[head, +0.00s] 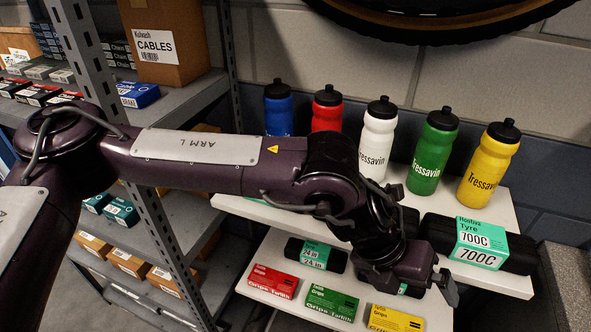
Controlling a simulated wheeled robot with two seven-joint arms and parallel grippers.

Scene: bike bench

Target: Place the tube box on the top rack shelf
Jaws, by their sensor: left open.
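No box has a readable tube label, so I cannot tell which one is the tube box. The grey metal rack (184,112) stands at the left. Its highest visible shelf bears a blue box (138,94) near the front edge, among small boxes. My left gripper (410,289) is open over the lower white shelf, above and behind the yellow grips box (394,319). I see nothing held between its fingers, though its wrist hides part of that area. My right gripper is out of view.
A CABLES carton (165,45) stands on the rack shelf. Several bottles, including a white one (377,140), line the upper white shelf (497,277), with a 700C tyre pack (482,243) in front. Red (273,281) and green (331,303) grips boxes lie below. A rack upright (82,62) stands in front.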

